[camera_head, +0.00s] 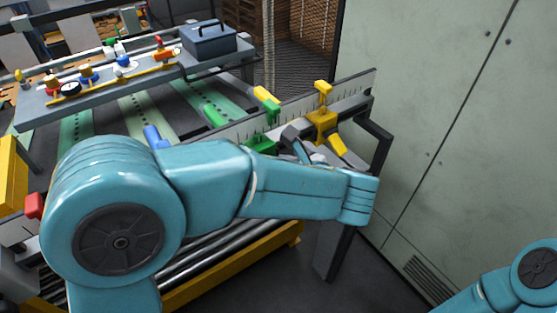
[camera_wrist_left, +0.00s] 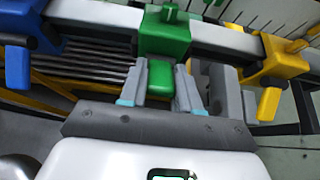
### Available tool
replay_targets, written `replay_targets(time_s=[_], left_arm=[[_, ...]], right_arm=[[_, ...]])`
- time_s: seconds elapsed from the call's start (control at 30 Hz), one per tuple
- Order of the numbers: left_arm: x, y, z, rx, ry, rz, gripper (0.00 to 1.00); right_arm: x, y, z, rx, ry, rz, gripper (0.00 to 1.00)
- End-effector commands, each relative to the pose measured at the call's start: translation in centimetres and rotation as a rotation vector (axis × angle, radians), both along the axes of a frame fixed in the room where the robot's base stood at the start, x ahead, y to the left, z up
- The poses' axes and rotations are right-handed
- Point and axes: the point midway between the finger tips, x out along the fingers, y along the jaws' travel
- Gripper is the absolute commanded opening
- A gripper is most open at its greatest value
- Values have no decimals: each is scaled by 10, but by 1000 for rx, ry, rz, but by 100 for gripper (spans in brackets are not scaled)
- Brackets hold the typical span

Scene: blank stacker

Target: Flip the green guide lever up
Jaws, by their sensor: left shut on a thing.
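The green guide (camera_wrist_left: 165,35) is a block clamped on a pale rail, with a small knob on top. Its green lever (camera_wrist_left: 160,77) projects toward the wrist camera, below the block. My left gripper (camera_wrist_left: 160,90) is shut on the lever, with one grey finger on each side. In the head view the green guide (camera_head: 262,145) is partly hidden behind my left arm. My left gripper (camera_head: 296,142) shows only in part there, beside the guide, and the lever is hidden. My right gripper is out of view; only my right arm shows at the lower right.
A yellow guide (camera_head: 322,122) with a yellow lever (camera_head: 337,144) stands to the right on the ruled rail. A blue guide (camera_wrist_left: 17,62) is to the left. Rollers run below. A grey cabinet (camera_head: 430,130) fills the right side. A shelf holds a toolbox (camera_head: 208,40) behind.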

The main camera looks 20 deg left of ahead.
Motion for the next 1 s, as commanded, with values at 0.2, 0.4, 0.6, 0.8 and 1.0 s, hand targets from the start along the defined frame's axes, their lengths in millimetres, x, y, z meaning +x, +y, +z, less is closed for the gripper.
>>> replay_targets(time_s=[0.2, 0.4, 0.6, 0.8, 1.0], left_arm=[[0, 0, 0, -11, 10, 0, 2], [0, 0, 0, -11, 9, 0, 1], [0, 0, 0, -10, 8, 0, 57], [0, 0, 0, -9, 7, 0, 57], [-10, -15, 10, -10, 3, -3, 57]], right_arm=[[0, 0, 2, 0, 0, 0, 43], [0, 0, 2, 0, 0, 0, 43], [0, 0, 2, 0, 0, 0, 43], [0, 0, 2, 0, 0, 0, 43], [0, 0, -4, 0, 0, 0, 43]])
